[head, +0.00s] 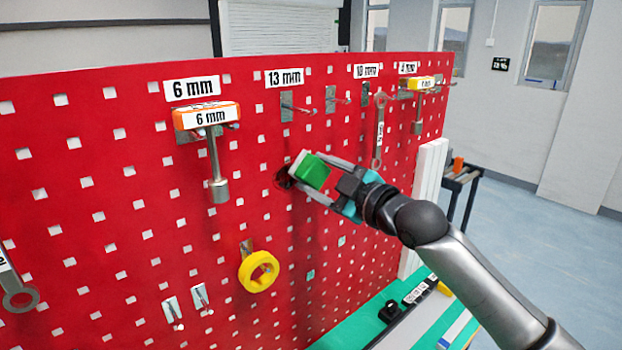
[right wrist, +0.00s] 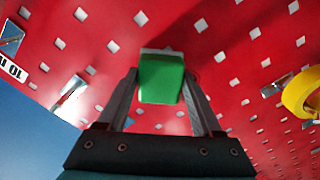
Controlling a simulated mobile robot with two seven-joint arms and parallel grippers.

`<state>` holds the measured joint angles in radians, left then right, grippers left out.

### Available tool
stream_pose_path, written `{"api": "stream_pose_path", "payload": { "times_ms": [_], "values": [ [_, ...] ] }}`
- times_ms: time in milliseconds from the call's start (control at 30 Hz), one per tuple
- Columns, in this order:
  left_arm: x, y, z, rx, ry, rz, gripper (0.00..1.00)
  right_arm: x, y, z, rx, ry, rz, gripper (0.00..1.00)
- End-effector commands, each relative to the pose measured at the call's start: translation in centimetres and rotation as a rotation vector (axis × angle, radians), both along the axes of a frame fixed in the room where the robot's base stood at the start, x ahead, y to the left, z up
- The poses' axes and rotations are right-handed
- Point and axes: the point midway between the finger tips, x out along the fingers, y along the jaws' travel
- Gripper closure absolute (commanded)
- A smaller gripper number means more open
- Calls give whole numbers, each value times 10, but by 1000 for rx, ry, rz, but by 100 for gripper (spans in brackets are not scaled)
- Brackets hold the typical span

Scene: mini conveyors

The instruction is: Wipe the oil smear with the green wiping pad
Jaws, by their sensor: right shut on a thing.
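The green wiping pad (head: 313,171) is a small block with a pale face turned to the red pegboard. My right gripper (head: 322,177) is shut on it, close to the board; in the right wrist view the pad (right wrist: 161,80) sits between the two fingers. A dark patch, seemingly the oil smear (head: 283,179), shows on the board just left of the pad, partly hidden by the pad and a finger. I cannot tell whether the pad touches the board. The smear is not visible in the right wrist view. My left gripper is out of view.
The red pegboard (head: 90,180) carries an orange-handled tool (head: 207,117) labelled 6 mm, a yellow ring (head: 259,271), a hanging wrench (head: 379,135) and empty hooks (head: 288,107) near the smear. A green surface (head: 365,318) lies below. The board around the smear is mostly bare.

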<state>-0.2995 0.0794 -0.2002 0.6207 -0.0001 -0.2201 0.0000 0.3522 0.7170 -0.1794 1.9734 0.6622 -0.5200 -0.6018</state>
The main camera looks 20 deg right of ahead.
Motion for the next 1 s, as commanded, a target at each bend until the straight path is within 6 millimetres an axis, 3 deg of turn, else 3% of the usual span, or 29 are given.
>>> {"api": "stream_pose_path", "payload": {
  "times_ms": [233, 1000],
  "values": [
    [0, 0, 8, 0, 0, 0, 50, 0, 2, 2, 2, -2, 1, 78],
    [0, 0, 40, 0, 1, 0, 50, -18, 52, 2, 3, 0, 1, 78]
  ]
}}
